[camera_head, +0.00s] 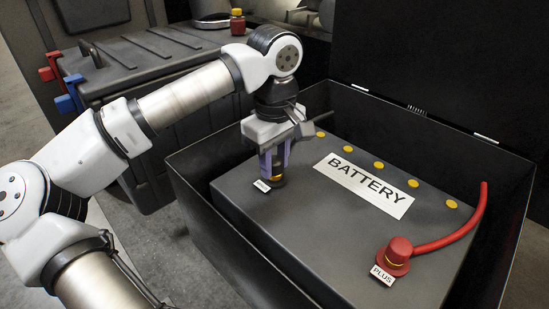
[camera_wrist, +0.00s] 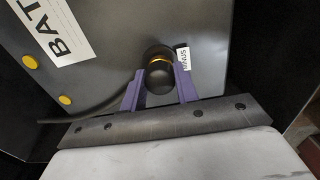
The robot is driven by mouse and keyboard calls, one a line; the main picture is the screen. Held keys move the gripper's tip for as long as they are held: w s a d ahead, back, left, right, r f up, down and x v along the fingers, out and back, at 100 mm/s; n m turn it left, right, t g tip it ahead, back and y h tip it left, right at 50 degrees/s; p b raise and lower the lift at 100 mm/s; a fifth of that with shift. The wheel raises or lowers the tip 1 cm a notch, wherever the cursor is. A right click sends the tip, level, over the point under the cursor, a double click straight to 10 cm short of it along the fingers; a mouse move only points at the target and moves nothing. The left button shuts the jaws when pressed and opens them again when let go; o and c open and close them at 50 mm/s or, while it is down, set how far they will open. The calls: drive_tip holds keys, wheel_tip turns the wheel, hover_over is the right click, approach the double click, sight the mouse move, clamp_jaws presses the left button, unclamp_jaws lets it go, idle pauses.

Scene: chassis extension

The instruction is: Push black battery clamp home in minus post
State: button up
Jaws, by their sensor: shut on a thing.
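The black battery clamp (camera_wrist: 159,78) is between the two purple fingers of my gripper (camera_wrist: 160,92) in the wrist view. My gripper (camera_head: 273,160) is shut on the clamp and points down at the left end of the battery (camera_head: 330,244) in the head view. The clamp sits at the minus post, beside the small white MINUS label (camera_head: 262,185). A yellow ring (camera_wrist: 160,60) shows at the clamp in the wrist view. The post itself is hidden, so I cannot tell how deep the clamp sits. A black cable (camera_wrist: 85,113) runs from the clamp to the left.
The red plus clamp (camera_head: 398,253) with its red cable (camera_head: 452,233) sits on the battery's right end. Yellow caps (camera_head: 378,167) line the battery's far side. The walls of the dark box (camera_head: 222,232) surround it. A dark case (camera_head: 150,62) stands at the back left.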

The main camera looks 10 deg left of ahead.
drive_tip(key=shift+f, duration=0.25)
drive_tip(key=o, duration=1)
wheel_tip(320, 180, up, 14)
drive_tip(key=shift+f+p, duration=0.1)
drive_tip(key=shift+p, duration=0.65)
